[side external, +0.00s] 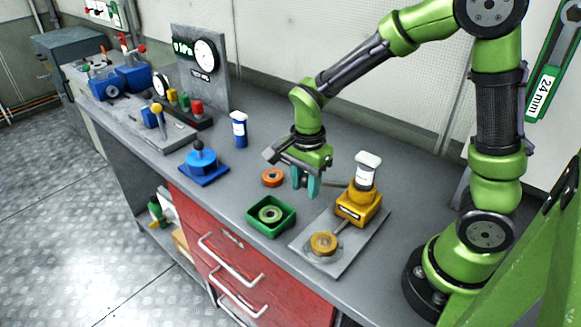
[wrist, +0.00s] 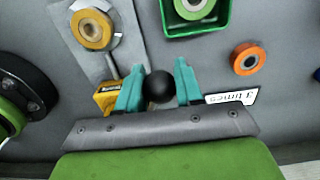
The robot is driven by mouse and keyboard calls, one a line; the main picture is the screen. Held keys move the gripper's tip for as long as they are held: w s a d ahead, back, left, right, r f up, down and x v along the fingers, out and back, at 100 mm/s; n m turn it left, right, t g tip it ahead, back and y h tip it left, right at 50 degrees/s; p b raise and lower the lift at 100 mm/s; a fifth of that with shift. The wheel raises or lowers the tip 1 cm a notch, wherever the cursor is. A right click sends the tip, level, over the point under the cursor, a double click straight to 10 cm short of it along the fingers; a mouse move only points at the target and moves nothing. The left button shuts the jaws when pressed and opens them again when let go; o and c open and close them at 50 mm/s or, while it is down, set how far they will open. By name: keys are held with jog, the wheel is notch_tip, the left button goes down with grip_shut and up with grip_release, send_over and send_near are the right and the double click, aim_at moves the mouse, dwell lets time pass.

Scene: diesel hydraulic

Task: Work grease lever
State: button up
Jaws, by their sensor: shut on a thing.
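The yellow grease pump (side external: 357,208) stands on a grey plate (side external: 345,252), with a white-capped reservoir (side external: 366,172) on top. In the wrist view a corner of the pump (wrist: 105,97) shows beside my left finger. Its thin lever (side external: 334,184) points left toward my gripper (side external: 305,183). In the wrist view the lever's black ball knob (wrist: 160,87) sits between the teal fingers of my gripper (wrist: 160,90), which are shut on it. In the side view the fingers hide the knob. A brass-coloured round fitting (side external: 323,243) lies at the plate's front and also shows in the wrist view (wrist: 92,29).
A green tray (side external: 288,224) with a green ring (side external: 270,214) and an orange ring (side external: 272,177) lie left of the plate. A blue bottle (side external: 239,130), a blue knobbed fixture (side external: 203,162) and a gauge panel (side external: 202,65) stand farther left. A label (wrist: 232,97) lies beside the right finger.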

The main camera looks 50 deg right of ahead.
jog(key=shift+r, duration=0.15)
jog(key=shift+d+r, duration=0.6)
jog(key=shift+r, duration=0.25)
jog(key=o, duration=1)
notch_tip(320, 180, up, 17)
jog(key=s+f+n+t, duration=0.1)
jog(key=s+n+t, duration=0.1)
jog(key=s+n, duration=0.1)
jog(key=s+a+f+n+t+y, duration=0.1)
jog(key=s+n+t, duration=0.1)
jog(key=n, duration=0.4)
jog(key=s+f+n+t+y, duration=0.1)
jog(key=s+n+t, duration=0.2)
jog(key=s+n, duration=0.2)
jog(key=shift+a+f, duration=0.1)
jog(key=shift+a, duration=0.3)
